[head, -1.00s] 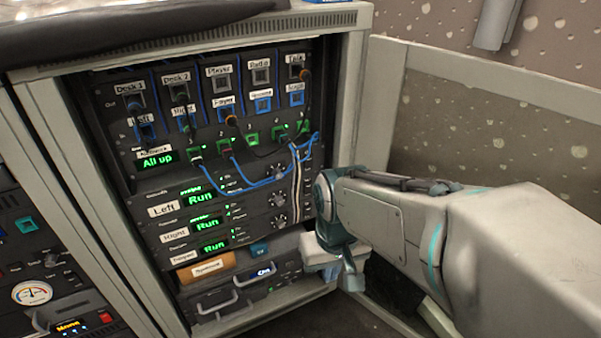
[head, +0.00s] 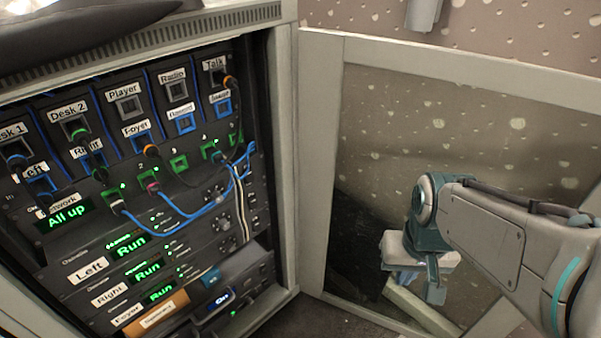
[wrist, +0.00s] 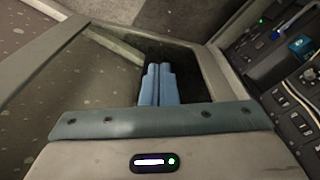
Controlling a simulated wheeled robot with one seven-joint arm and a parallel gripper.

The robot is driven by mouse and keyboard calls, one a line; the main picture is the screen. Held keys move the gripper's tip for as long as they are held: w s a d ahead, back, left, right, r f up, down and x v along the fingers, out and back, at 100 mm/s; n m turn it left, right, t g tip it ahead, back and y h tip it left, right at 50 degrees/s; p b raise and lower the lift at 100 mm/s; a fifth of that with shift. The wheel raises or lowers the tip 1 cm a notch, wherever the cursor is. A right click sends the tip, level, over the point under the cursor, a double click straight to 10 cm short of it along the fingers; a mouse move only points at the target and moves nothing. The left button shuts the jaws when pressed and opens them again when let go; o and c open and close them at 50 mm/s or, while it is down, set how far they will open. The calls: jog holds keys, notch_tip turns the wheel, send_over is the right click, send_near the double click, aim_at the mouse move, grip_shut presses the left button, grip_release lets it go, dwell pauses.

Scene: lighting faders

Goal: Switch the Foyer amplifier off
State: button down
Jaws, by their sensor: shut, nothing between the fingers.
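The amplifier labelled Foyer (head: 127,314) is the lowest of the three stacked amplifiers in the rack in the head view. Its green display (head: 160,291) reads Run. The Left (head: 90,269) and Right (head: 109,295) amplifiers above it also show Run. The Foyer unit's switch is too small to make out. My gripper (head: 436,290) is to the right of the rack, in front of the open door panel, apart from the amplifiers. In the wrist view its blue fingers (wrist: 157,84) are together, with nothing between them.
The rack's right side frame (head: 284,170) stands between the amplifiers and my gripper. Patch panels with blue cables (head: 190,218) fill the rack above the amplifiers. An orange-brown labelled block (head: 155,312) sits below them. The open door (head: 322,170) stands behind my gripper.

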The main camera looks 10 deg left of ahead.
aim_at(257, 226)
dwell(0.3)
jog(key=w+a+f+m+t+y+p, duration=0.1)
jog(key=w+a+f+m+t+p, duration=0.3)
jog(key=w+a+p, duration=0.55)
jog(key=w+a+f+m+y+p, duration=0.1)
jog(key=a+m+y, duration=0.1)
jog(key=a, duration=0.4)
jog(key=w+a+f+m+y+p, duration=0.1)
jog(key=a+m+y, duration=0.1)
jog(key=a, duration=0.3)
jog(key=shift+w+a+f+y, duration=0.3)
jog(key=shift+a+f+y, duration=0.1)
jog(key=shift+y, duration=0.5)
jog(key=shift+f, duration=0.1)
jog(key=w+a+r+b+x, duration=0.1)
jog(key=b+x, duration=0.4)
jog(key=x, duration=0.7)
jog(key=shift+w+a+r, duration=0.15)
jog(key=shift+w+a, duration=0.2)
jog(key=shift+w, duration=0.15)
